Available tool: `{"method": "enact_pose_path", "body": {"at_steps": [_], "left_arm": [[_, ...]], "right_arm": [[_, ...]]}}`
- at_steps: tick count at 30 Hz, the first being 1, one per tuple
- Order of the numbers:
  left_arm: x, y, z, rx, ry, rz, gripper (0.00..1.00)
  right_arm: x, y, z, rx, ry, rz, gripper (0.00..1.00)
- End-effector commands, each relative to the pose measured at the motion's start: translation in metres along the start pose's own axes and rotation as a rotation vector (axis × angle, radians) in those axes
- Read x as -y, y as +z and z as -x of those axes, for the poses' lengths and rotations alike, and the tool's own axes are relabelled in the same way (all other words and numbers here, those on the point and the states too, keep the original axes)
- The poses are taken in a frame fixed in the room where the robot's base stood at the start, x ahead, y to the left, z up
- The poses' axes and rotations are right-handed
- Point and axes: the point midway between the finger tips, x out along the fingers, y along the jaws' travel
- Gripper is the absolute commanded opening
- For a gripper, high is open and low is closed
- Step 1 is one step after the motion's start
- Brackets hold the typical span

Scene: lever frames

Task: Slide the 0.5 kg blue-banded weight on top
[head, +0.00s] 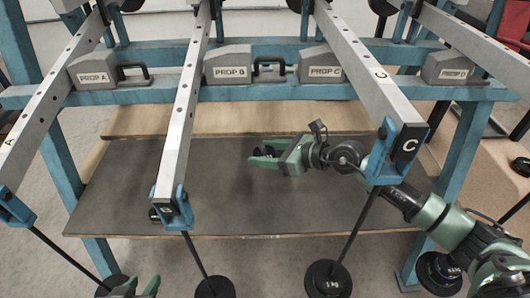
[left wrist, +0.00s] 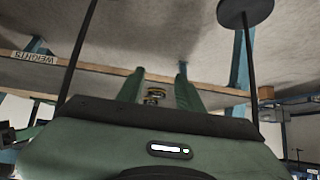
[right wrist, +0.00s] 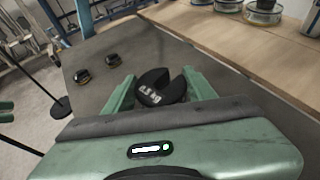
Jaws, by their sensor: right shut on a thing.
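The dark slotted weight (right wrist: 155,88) marked 0.5 KG is between the fingers of my right gripper (right wrist: 160,90), which is shut on it. Its blue band is not visible. In the head view, the right gripper (head: 258,157) holds it above the dark tray, between beams B and C. Hanging stacks show under beam C (head: 328,279), marked 1 KG, under beam B (head: 214,288), under beam A (head: 112,286) and at right (head: 439,274). My left gripper (head: 133,289) is at the bottom edge, between the A and B hangers. Its fingers (left wrist: 162,92) are apart and empty.
Prop blocks A (head: 95,71), B (head: 228,65), C (head: 320,65) and D (head: 448,68) sit on the blue crossbar.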

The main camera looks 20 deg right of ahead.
Motion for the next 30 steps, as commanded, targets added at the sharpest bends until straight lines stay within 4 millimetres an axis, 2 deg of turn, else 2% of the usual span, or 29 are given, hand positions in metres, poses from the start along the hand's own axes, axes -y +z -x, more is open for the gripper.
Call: {"method": "enact_pose_path", "body": {"at_steps": [30], "left_arm": [[0.008,0.053,0.019,0.256,-0.017,0.002,0.36]], "right_arm": [[0.001,0.013,0.005,0.005,-0.001,0.001,0.0]]}}
